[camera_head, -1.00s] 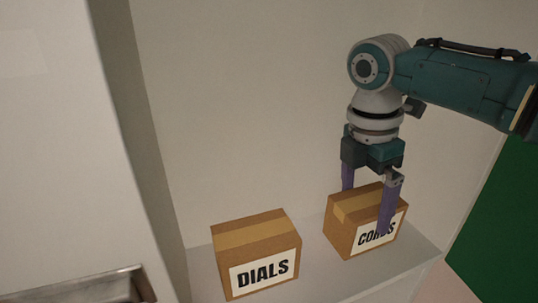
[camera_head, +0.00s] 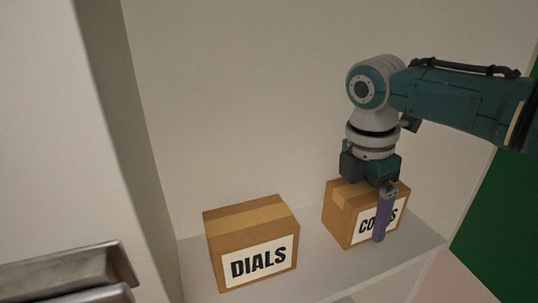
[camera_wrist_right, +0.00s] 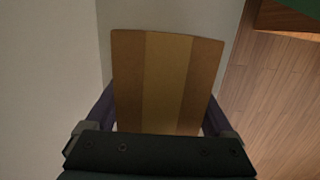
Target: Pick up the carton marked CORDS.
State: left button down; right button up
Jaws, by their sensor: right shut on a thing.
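The carton marked CORDS (camera_head: 343,227) is a brown box with a tape strip and a white label, standing upright on a pale shelf. My right gripper (camera_head: 368,222) has come down over it from above and is shut on it. One purple finger crosses the front label and hides its middle letters; the other finger is hidden behind the carton. In the right wrist view the carton's taped top (camera_wrist_right: 166,80) lies between the two fingers. I cannot tell any gap between carton and shelf. My left gripper is not in view.
A carton marked DIALS (camera_head: 252,245) stands on the same shelf (camera_head: 322,262), to the left with a gap between them. A pale wall rises behind. A white panel with a metal handle (camera_head: 70,275) is at the near left. Wooden floor (camera_wrist_right: 275,95) shows beyond the shelf.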

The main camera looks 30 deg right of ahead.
jog(key=c, duration=0.8)
jog(key=shift+r, duration=0.1)
